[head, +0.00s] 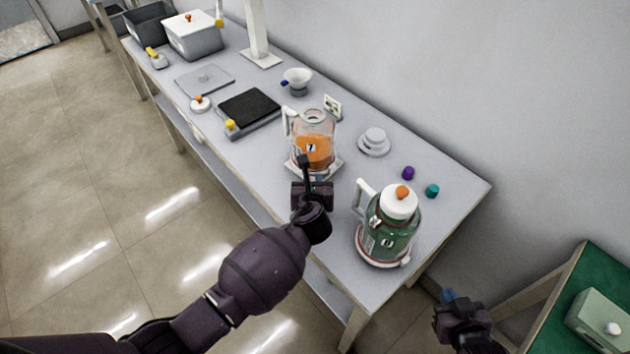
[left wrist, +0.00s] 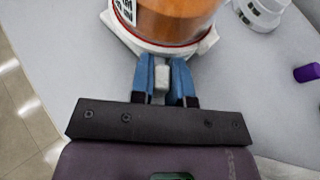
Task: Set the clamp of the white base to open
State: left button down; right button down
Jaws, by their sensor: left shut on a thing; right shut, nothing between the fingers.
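The white base (head: 337,166) stands at the near edge of the table, under a clear canister (head: 315,150) of orange liquid. In the left wrist view the base's edge (left wrist: 117,27) shows below the canister (left wrist: 175,18). My left gripper (head: 306,180) is at the base's near side. Its blue fingers (left wrist: 163,82) are shut on a small pale clamp lever (left wrist: 161,72) that sticks out from the base. The fingers partly hide the lever, so its setting is unclear. My right gripper (head: 450,298) is shut and empty, low beyond the table's right end.
A green-filled canister (head: 388,230) with an orange-knobbed lid stands close by on the right. A white round part (head: 374,142), a purple cap (head: 408,173) and a teal cap (head: 432,190) lie behind. A black-topped scale (head: 250,108) is to the left.

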pick_arm(q)
jog(key=shift+d+r+n+y, duration=0.1)
jog(key=shift+d+n+y, duration=0.2)
jog(key=shift+n+y, duration=0.15)
jog(key=shift+d, duration=0.2)
jog(key=shift+a, duration=0.2)
pick_arm(e)
jog(key=shift+s+d, duration=0.35)
jog(key=shift+d, duration=0.05)
pick_arm(q)
jog(key=shift+d+f, duration=0.1)
jog(key=shift+f, duration=0.1)
pick_arm(e)
jog(key=shift+w+a+r, duration=0.1)
jog(key=shift+w+r, duration=0.15)
jog(key=shift+w, duration=0.2)
pick_arm(q)
jog(key=c, duration=1.1)
grip_release()
pick_arm(e)
jog(key=shift+s+d+f, duration=0.2)
jog(key=shift+s, duration=0.25)
